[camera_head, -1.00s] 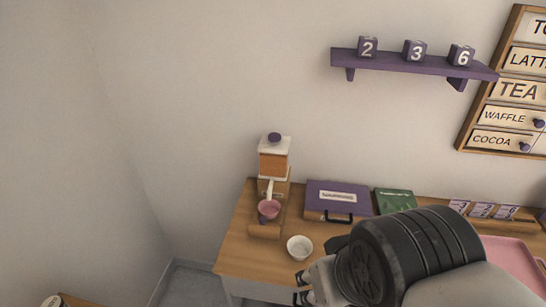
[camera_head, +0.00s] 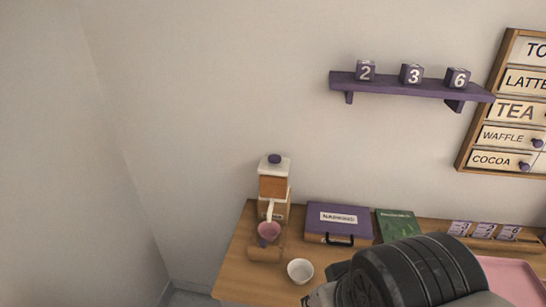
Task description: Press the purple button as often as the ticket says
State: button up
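Several small purple cards with printed figures (camera_head: 485,231) stand in a wooden holder at the right of the counter; I cannot tell whether one is the ticket, and their print is too small to read. I cannot make out a purple button for certain. A dispenser (camera_head: 273,187) with a purple knob on top (camera_head: 274,159) stands at the counter's left end, with a pink cup-like part (camera_head: 269,230) at its front. My gripper (camera_head: 322,294) is at the bottom edge, mostly hidden behind my dark wrist and cut off, so its opening does not show.
A white bowl (camera_head: 300,271) stands on the wooden counter (camera_head: 240,279). Behind it are a purple case (camera_head: 338,223) and a green book-like item (camera_head: 397,225). A pink tray (camera_head: 515,280) lies at right. Cubes 2, 3, 6 sit on a purple shelf (camera_head: 410,88) beside a menu board (camera_head: 510,110).

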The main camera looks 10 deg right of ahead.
grip_shut()
dwell(1.3)
